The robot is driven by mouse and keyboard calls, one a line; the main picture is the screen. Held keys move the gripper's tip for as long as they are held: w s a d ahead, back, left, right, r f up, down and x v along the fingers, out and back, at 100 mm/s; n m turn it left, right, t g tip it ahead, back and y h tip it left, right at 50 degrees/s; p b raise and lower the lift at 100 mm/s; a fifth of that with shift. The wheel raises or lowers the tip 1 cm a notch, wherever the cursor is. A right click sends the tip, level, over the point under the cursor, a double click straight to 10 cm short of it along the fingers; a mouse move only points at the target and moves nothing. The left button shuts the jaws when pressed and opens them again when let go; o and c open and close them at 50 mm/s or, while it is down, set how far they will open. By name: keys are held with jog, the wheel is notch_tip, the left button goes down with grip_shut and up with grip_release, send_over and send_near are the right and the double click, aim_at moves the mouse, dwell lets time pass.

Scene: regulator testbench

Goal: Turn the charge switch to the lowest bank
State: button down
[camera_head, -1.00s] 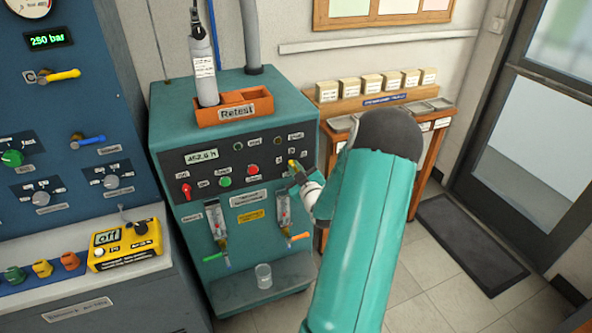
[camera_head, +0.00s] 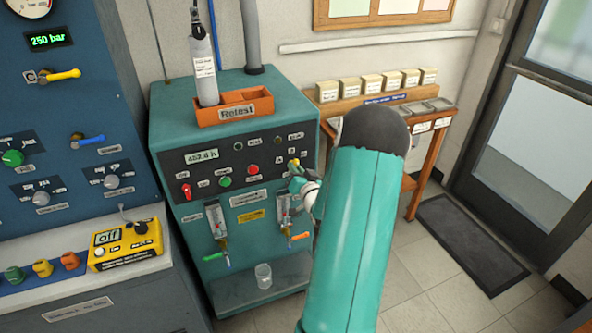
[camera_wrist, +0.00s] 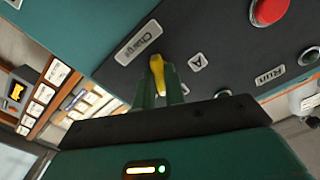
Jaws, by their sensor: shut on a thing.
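The charge switch (camera_wrist: 157,75) is a yellow knob on the dark control strip of the teal machine. In the wrist view it lies between my gripper's fingers (camera_wrist: 158,92), under a plate reading "Charge" (camera_wrist: 138,43). A plate marked "A" (camera_wrist: 196,62) is beside it; other position marks are hidden there. My gripper is shut on the knob. In the head view the yellow knob (camera_head: 294,163) shows at the right end of the strip, with my gripper (camera_head: 296,172) at it. My arm hides part of the machine's right side.
The teal machine (camera_head: 200,100) carries a red button (camera_head: 253,169), a green button (camera_head: 225,182) and a red switch (camera_head: 186,191) left of the knob. Two gauge tubes with taps hang below. A wooden sample shelf (camera_head: 365,100) stands behind my arm.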

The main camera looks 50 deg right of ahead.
jog(key=m, duration=0.6)
jog(key=shift+f, duration=0.1)
jog(key=shift+m, duration=0.4)
jog(key=shift+a, duration=0.1)
jog(key=c, duration=1.5)
grip_release()
jog(key=shift+o, duration=0.2)
jog(key=v, duration=1.3)
jog(key=shift+s+a, duration=0.15)
jog(key=shift+s, duration=0.2)
